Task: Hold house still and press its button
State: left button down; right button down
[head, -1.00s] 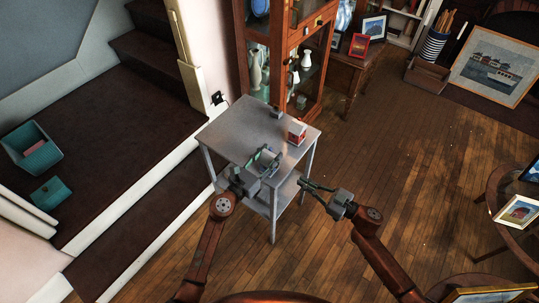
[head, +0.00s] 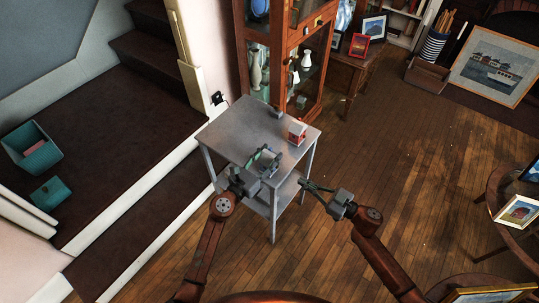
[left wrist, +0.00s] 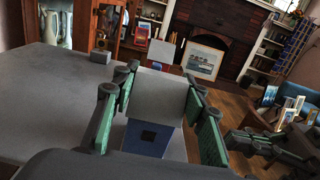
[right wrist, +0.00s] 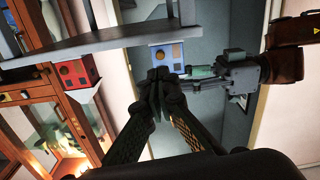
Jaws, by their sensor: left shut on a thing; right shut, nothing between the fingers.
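A small blue house (left wrist: 148,138) with a grey roof stands at the near edge of the grey table (head: 236,122). My left gripper (head: 265,160) is shut on it, with one green-padded finger on each side in the left wrist view. The blue house (right wrist: 166,54) also shows in the right wrist view, with a dark square and a small orange spot on its face. My right gripper (head: 306,184) is shut and empty, off the table's near right side and apart from the house. Its fingertips partly cover the blue house in the right wrist view.
A red house (head: 297,134) with a white roof stands near the table's right edge. A small grey block (head: 276,112) sits at the back corner. A glass cabinet (head: 288,60) stands behind the table.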

aim_at(284, 177)
dwell(0.4)
jog(key=shift+w+a+r+m+t+h, duration=0.1)
jog(key=shift+w+a+m+t+h, duration=0.9)
jog(key=shift+m+h, duration=1.85)
jog(key=shift+w+a+m+t+h, duration=0.5)
jog(key=shift+a+m+h, duration=0.75)
jog(key=shift+m, duration=3.25)
jog(key=shift+w+a+r+m+t+h, duration=0.1)
jog(key=shift+w+a+m+t+h, duration=1.1)
jog(key=shift+m, duration=2.45)
jog(key=shift+s+a+g+h, duration=0.2)
jog(key=shift+s+g+h, duration=0.25)
jog(key=shift+h, duration=0.25)
